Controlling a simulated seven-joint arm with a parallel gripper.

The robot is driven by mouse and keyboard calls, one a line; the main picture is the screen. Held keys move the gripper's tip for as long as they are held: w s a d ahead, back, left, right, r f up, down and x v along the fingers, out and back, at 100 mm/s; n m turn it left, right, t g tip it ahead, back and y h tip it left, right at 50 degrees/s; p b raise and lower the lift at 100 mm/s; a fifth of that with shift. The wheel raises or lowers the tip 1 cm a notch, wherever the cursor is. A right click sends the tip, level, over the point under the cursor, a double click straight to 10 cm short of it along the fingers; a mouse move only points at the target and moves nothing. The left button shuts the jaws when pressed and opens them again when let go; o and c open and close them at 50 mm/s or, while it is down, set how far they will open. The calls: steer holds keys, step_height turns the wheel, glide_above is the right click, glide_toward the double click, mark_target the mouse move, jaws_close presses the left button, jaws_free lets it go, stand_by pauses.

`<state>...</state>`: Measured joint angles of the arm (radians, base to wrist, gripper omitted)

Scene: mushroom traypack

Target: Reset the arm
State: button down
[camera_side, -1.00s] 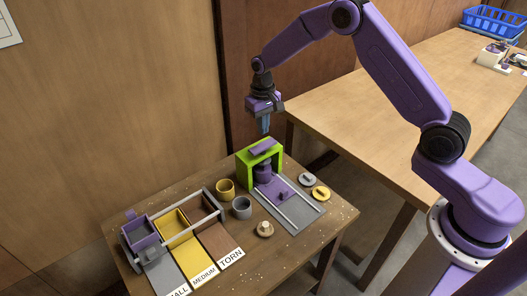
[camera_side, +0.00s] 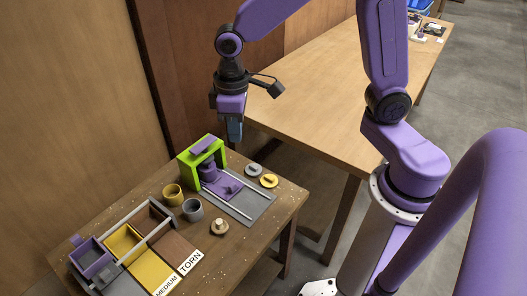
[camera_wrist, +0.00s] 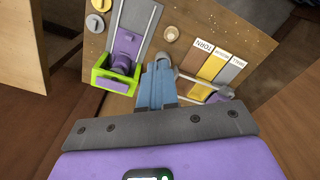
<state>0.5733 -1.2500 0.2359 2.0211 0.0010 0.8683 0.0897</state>
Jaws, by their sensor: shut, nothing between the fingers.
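My gripper (camera_side: 235,132) is shut and empty. It hangs in the air above and to the right of the green-framed press (camera_side: 203,152), pointing down. In the wrist view its blue fingers (camera_wrist: 157,72) are together, over the edge of the small table. The press also shows there (camera_wrist: 116,73), left of the fingers. My arm is bent and raised clear of the table.
A larger table (camera_side: 320,105) stands behind.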

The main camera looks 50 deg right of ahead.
steer(key=s+d+r+n, duration=0.1)
steer(key=s+d+n, duration=0.2)
steer(key=s, duration=0.7)
steer(key=s+d+r+n, duration=0.1)
steer(key=s+d, duration=0.3)
steer(key=s, duration=0.6)
steer(key=shift+d+n, duration=0.3)
steer(key=shift+n, duration=0.6)
